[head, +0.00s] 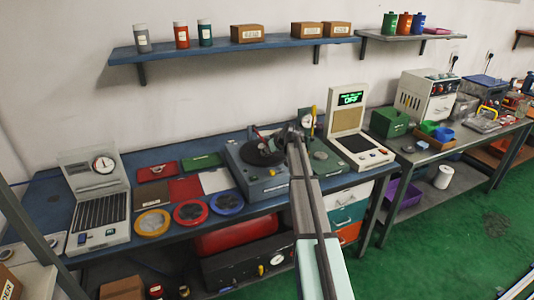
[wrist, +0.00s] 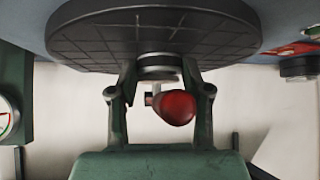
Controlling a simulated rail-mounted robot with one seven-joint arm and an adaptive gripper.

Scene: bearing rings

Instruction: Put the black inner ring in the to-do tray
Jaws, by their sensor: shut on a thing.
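My gripper (wrist: 160,82) is shut, its two fingers on either side of a small dark grey round piece (wrist: 158,70) that looks like the black inner ring. Its lower part is partly hidden by a red knob (wrist: 175,107). A wide black disc (wrist: 150,32) fills the top of the wrist view. In the head view my gripper (head: 292,133) is at the right edge of the blue machine (head: 262,186) with the black disc (head: 260,151), and the ring cannot be made out there. Which tray is the to-do tray cannot be read.
Yellow (head: 152,223), red (head: 190,212) and blue (head: 227,202) round trays lie along the bench front. Flat red, green, brown and white pieces lie behind them. A gauge (head: 308,117) stands just right of my gripper, with a display box (head: 350,120) further right.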

